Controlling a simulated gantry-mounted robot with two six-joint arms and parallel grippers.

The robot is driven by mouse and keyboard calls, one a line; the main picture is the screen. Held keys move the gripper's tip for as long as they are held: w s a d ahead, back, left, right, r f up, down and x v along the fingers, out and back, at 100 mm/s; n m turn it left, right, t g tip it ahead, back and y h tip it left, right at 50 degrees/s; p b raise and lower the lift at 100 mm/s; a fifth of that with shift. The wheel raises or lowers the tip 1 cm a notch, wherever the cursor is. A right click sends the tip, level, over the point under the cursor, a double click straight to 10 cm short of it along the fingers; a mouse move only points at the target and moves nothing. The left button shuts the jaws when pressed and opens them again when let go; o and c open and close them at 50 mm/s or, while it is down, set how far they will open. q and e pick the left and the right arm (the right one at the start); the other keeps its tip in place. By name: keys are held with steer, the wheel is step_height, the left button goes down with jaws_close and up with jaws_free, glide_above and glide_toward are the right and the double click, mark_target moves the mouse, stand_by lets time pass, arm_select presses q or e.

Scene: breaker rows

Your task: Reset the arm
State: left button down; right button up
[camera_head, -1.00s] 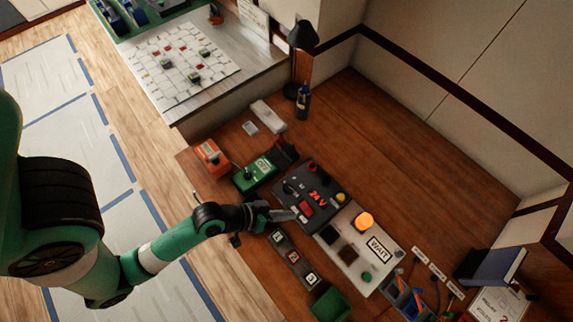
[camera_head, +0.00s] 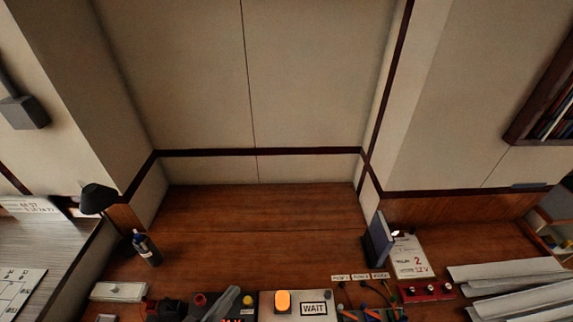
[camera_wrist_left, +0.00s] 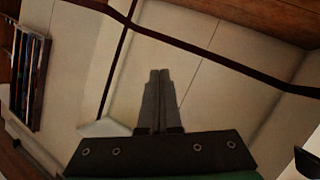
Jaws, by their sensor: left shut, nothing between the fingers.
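My left gripper (camera_head: 230,293) shows at the bottom of the head view as a grey pair of fingers, over the dark 24 V panel (camera_head: 213,319). In the left wrist view the left gripper (camera_wrist_left: 158,72) has its two fingers together with nothing between them, pointing up toward the pale wall panels. The rest of the left arm is out of the head view. My right gripper is in neither view.
The panel marked WAIT (camera_head: 313,309) has a lit orange lamp (camera_head: 283,300). A dark bottle (camera_head: 146,249) and black lamp (camera_head: 97,198) stand left. A blue book (camera_head: 378,240) stands right. The wooden desk (camera_head: 255,225) is clear toward the back wall.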

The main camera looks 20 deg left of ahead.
arm_select(q)
steer(key=w+d+r+m+t, duration=0.1)
steer(key=w+r+t, duration=0.15)
steer(key=r, duration=0.75)
steer(key=w+d+r+m+t+h, duration=0.1)
steer(key=w+r+t, duration=0.15)
steer(key=r, duration=0.75)
steer(key=w+d+r+m+t, duration=0.1)
steer(key=w+r+t, duration=0.15)
steer(key=r, duration=0.85)
steer(key=s+a+r+m+t, duration=0.1)
steer(key=s+r, duration=0.3)
steer(key=r, duration=0.5)
steer(key=s+r+t+y, duration=0.1)
steer(key=s+r+t, duration=0.3)
steer(key=r, duration=0.6)
steer(key=shift+s+a+m, duration=0.35)
steer(key=shift+s+m, duration=0.05)
steer(key=shift+t, duration=0.25)
